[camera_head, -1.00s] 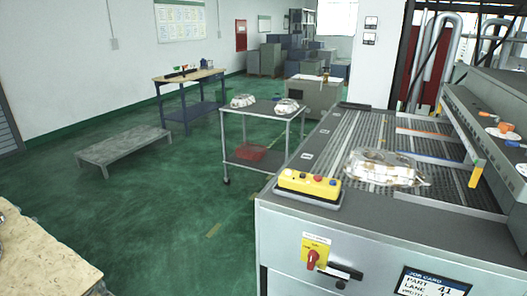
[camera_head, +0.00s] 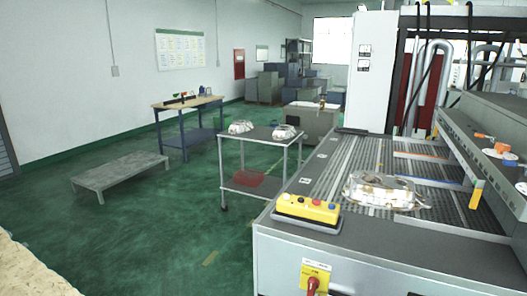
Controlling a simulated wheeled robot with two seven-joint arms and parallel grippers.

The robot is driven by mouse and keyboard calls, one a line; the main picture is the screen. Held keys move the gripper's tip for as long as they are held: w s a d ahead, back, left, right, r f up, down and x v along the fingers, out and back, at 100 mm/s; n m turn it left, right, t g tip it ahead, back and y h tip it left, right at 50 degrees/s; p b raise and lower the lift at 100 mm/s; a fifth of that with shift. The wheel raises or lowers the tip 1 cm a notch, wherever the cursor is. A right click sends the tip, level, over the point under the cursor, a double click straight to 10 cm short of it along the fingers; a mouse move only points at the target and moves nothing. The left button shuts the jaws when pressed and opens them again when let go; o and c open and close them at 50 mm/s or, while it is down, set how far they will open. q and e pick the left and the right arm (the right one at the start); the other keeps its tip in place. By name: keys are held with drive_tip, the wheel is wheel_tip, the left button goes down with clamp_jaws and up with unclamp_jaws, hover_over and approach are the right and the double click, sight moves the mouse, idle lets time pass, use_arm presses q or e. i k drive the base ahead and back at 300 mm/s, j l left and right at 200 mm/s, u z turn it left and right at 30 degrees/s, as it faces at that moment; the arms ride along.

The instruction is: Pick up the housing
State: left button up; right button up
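A silvery cast housing (camera_head: 382,191) lies on the grey slatted bed of the machine (camera_head: 335,240) at the right, behind the yellow control box. Two similar castings stand on the top of a grey trolley: one at its left (camera_head: 241,127) and one at its right (camera_head: 285,131). Neither of my grippers shows in the head view, so nothing is seen in contact with any casting.
A yellow control box (camera_head: 308,208) with buttons sits on the machine's near left corner. The trolley (camera_head: 258,146) stands left of the machine. A low grey platform (camera_head: 120,171) and a blue workbench (camera_head: 188,105) are further left. Green floor between them is clear.

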sight(282, 133)
drive_tip(key=i+j+u, duration=0.3)
drive_tip(key=i, duration=0.15)
drive_tip(key=i+j+u, duration=0.25)
drive_tip(key=i, duration=0.25)
drive_tip(key=i+u, duration=0.3)
drive_tip(key=i, duration=0.15)
drive_tip(key=i+l+z, duration=0.1)
drive_tip(key=i+z, duration=0.15)
drive_tip(key=i, duration=0.4)
drive_tip(key=i+z, duration=0.25)
drive_tip(key=i, duration=0.4)
drive_tip(key=i+j+z, duration=0.25)
drive_tip(key=i, duration=0.35)
drive_tip(key=i+z, duration=0.1)
drive_tip(key=i, duration=0.6)
drive_tip(key=i+j+z, duration=0.1)
drive_tip(key=i, duration=0.6)
drive_tip(key=i+j+z, duration=0.1)
drive_tip(key=i, duration=0.6)
